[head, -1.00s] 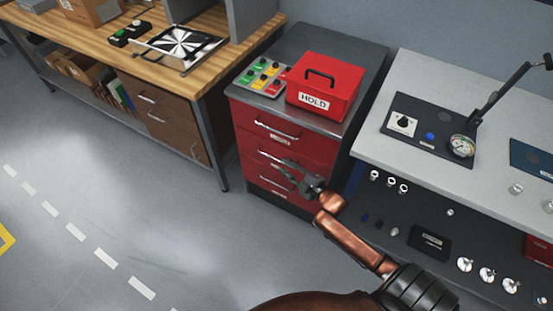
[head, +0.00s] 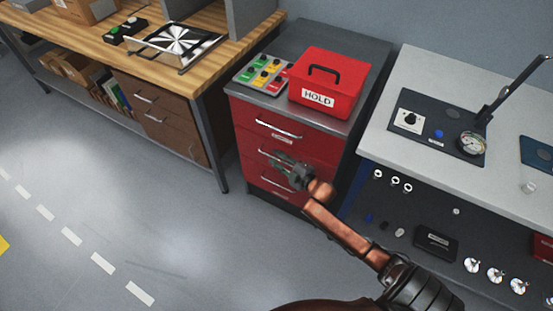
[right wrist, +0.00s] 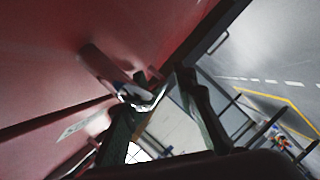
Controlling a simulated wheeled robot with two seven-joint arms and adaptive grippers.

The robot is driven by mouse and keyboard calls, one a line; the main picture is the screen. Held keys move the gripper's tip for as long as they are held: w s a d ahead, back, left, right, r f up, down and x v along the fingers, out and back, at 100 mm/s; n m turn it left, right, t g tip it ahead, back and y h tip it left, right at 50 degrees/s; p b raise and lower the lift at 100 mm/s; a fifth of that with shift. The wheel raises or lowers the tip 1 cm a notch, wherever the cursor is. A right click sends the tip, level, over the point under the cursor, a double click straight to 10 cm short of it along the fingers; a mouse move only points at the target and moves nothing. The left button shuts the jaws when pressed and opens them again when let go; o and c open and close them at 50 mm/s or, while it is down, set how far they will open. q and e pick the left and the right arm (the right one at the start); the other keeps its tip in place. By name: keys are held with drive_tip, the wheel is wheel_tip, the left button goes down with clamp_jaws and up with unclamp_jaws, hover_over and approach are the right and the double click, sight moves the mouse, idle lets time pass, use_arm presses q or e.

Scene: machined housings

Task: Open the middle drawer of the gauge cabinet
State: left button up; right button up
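The gauge cabinet (head: 236,142) is red with a grey top and stands at the centre of the head view. Its drawers are stacked and look closed. The middle drawer (head: 249,157) has a bar handle (head: 268,154), partly hidden by my right gripper (head: 280,166). That gripper is at the middle drawer's front, close to the handle. In the right wrist view a pale bar handle (right wrist: 108,72) reaches to the left fingertip, and the two fingers stand apart. I cannot tell whether they touch the handle. My left gripper is not in view.
A red HOLD box (head: 330,84) and a button panel (head: 262,74) sit on the cabinet. A wooden workbench (head: 185,70) stands at left, a grey-topped bench (head: 400,150) close at right. The floor (head: 150,210) in front is clear.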

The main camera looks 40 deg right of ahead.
drive_tip(key=shift+c, duration=0.6)
clamp_jaws()
